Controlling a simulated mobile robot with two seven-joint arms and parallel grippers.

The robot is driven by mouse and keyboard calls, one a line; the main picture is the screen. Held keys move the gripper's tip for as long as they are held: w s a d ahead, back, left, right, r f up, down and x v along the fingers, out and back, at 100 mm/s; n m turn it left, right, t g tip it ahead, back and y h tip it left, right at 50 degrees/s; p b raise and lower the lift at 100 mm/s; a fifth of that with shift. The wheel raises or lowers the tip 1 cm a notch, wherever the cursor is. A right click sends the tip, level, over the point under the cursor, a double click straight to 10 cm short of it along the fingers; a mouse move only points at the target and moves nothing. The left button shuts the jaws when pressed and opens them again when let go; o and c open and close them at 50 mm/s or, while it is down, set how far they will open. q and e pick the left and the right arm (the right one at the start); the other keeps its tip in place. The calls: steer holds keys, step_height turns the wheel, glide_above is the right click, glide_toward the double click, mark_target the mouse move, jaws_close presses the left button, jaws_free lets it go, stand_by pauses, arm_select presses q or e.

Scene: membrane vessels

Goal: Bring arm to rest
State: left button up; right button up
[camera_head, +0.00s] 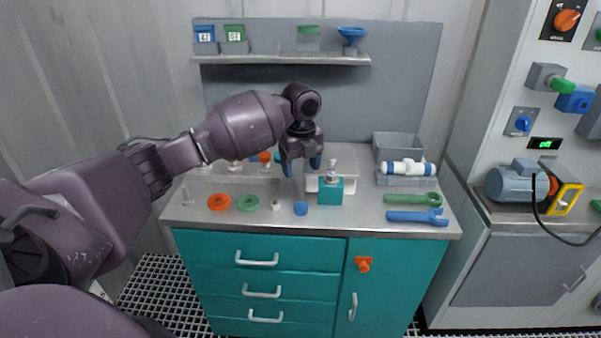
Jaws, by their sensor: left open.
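My left arm comes in from the left and reaches over the workbench (350,220). My left gripper (302,168) points down above the back half of the bench, with its two blue-tipped fingers apart and nothing visible between them. It hangs just left of a small teal block with a metal fitting on top (330,190). I cannot tell how far the fingertips are above the bench. My right gripper is not in view. A purple part of my own body fills the lower left corner.
An orange ring (219,202), a green ring (248,203) and a blue cap (300,208) lie along the front. Green (411,198) and blue (417,216) wrenches, a white cylinder (407,168) and a grey bin (397,146) are at right. A shelf (280,60) hangs behind.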

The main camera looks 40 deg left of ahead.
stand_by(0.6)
arm_select(q)
steer(key=w+d+r+n+t, duration=0.1)
steer(key=w+n+t, duration=0.1)
steer(key=w, duration=0.1)
steer(key=w+d+r+n+t, duration=0.1)
steer(key=w+d+n+t, duration=0.1)
steer(key=n+t, duration=0.1)
steer(key=w+d+r+n+t+h, duration=0.1)
steer(key=w+d+n+t, duration=0.1)
steer(key=w+n+t, duration=0.1)
steer(key=shift+w+d+r, duration=0.25)
steer(key=shift+w, duration=0.05)
steer(key=s+d+f+n+t+h, duration=0.2)
steer(key=s+d+f+n+t, duration=0.25)
steer(key=d+f, duration=0.25)
steer(key=s+f+n+y, duration=0.1)
steer(key=s+f+n, duration=0.2)
steer(key=s+f, duration=0.4)
steer(key=s+a+f+n+g+y, duration=0.1)
steer(key=s+f+n, duration=0.2)
steer(key=s+f, duration=0.5)
steer(key=s+f+n+y, duration=0.1)
steer(key=s+f+n, duration=0.3)
steer(key=s, duration=1.6)
step_height(320, 180, down, 4)
steer(key=shift+a+f, duration=0.1)
steer(key=shift+a, duration=0.25)
